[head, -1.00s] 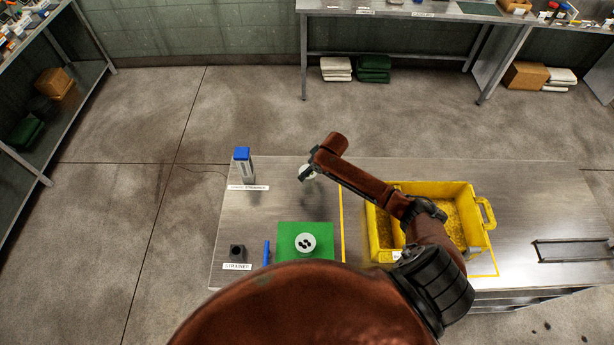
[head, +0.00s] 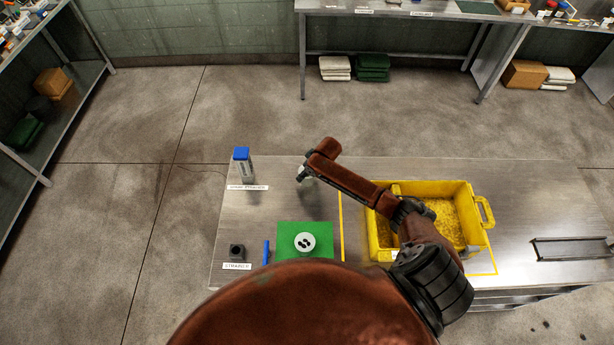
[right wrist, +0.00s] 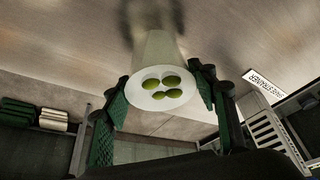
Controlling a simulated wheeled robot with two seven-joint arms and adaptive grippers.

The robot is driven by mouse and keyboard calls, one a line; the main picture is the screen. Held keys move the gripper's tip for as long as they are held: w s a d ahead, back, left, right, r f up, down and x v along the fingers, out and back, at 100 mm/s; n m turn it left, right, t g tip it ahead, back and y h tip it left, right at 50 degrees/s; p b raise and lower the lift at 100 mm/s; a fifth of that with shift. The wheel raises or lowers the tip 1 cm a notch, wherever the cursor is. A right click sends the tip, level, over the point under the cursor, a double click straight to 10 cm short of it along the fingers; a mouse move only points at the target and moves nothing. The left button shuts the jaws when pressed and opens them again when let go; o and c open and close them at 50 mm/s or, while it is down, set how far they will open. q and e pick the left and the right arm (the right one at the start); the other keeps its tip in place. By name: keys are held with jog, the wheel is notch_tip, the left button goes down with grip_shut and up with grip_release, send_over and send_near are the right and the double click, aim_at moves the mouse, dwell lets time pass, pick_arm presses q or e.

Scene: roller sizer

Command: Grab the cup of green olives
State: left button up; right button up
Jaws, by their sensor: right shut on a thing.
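The pale cup of green olives (right wrist: 158,96) is between the fingers of my right gripper (right wrist: 160,100) in the right wrist view. Its round mouth faces the camera and shows several green olives. The gripper is shut on the cup, with green-padded fingers on either side. In the head view my right gripper (head: 303,175) is over the back left part of the table, and the arm largely hides the cup. I cannot tell there whether the cup touches the table. My left gripper is not in view.
A blue-topped grey device (head: 244,168), a small dark block (head: 237,252) and a blue stick (head: 266,252) are to the left. A yellow bin (head: 474,246) stands right of a yellow line.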

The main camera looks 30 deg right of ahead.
jog(key=c, duration=0.5)
jog(key=shift+r, duration=0.15)
